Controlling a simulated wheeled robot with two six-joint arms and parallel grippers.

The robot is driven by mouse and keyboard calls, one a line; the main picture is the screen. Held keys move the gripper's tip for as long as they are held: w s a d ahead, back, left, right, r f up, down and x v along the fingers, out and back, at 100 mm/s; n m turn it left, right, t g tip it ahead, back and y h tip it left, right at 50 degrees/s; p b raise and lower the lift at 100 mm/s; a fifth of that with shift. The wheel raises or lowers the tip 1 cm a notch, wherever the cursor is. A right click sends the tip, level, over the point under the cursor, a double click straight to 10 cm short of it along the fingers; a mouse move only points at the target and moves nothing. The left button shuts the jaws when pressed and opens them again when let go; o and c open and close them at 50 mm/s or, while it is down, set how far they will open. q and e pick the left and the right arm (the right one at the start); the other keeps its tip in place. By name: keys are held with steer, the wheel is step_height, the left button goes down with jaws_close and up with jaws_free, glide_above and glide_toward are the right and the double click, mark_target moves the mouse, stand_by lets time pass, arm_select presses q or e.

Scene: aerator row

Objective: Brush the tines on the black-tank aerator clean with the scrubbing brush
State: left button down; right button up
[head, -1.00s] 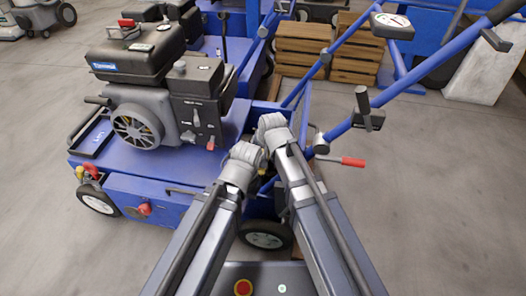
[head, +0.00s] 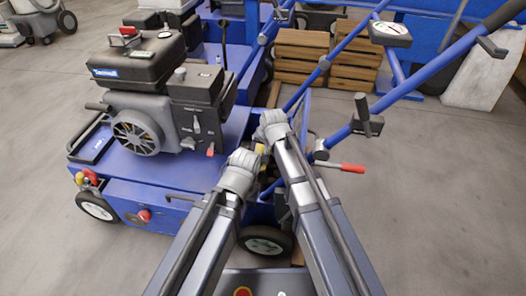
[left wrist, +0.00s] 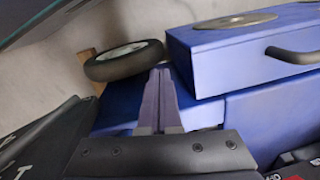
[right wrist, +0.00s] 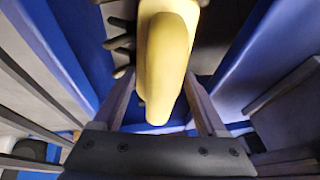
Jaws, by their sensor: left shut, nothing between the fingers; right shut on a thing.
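The black-tank aerator (head: 135,62) stands at the left in the head view, with a blue deck and a grey engine. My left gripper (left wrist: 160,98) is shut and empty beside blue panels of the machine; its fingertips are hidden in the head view. My right gripper (right wrist: 160,105) is shut on the yellow scrubbing brush (right wrist: 166,60), inside the machine between blue walls. A bit of yellow shows between my wrists in the head view. Dark prongs (right wrist: 120,42), apparently tines, show beside the brush. The bristles are hidden, so contact cannot be told.
A black-tyred wheel (head: 266,241) is below my arms, and it seems to show in the left wrist view (left wrist: 124,62). Blue handlebars (head: 405,92) with a red-tipped lever (head: 352,168) rise at right. Wooden crates (head: 303,58) stand behind.

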steer(key=shift+w+d, duration=0.3)
steer(key=shift+w, duration=0.15)
steer(key=shift+s+a+f, duration=0.1)
steer(key=shift+s+f, duration=0.05)
steer(key=shift+s, duration=0.95)
steer(key=shift+s+a+f, duration=0.1)
steer(key=shift+s, duration=0.95)
steer(key=shift+s+a, duration=0.1)
steer(key=shift+s, duration=0.35)
steer(key=shift+a, duration=0.1)
steer(key=shift+w+a, duration=0.1)
